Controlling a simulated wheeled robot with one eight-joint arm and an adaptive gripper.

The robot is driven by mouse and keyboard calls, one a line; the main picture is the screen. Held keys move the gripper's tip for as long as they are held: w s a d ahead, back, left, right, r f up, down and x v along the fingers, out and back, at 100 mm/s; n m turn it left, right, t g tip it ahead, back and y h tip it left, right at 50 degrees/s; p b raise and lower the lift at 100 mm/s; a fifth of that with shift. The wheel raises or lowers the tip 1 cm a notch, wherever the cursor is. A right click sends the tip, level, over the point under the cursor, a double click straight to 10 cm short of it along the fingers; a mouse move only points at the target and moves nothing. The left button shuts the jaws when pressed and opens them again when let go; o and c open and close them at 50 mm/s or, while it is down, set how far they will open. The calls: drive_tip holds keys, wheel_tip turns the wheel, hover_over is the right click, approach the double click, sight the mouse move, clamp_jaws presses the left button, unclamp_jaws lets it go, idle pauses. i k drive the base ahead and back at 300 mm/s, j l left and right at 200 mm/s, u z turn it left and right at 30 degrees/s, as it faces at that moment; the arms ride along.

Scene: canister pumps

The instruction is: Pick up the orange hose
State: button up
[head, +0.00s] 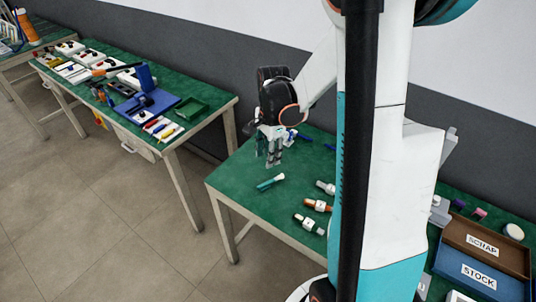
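A short orange-brown piece with a white label or band (318,205) lies on the green table in the head view; it looks like the orange hose, though it is small here.
A teal cylinder (270,182) lies just below my gripper. Blue items lie behind it. At right stand a brown SCRAP tray (513,262) and a blue STOCK tray (455,268). Another green table (215,90) at left holds tools and parts. My arm hides part of the near table.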

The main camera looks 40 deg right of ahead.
sight(320, 205)
drive_tip(key=z, duration=1.25)
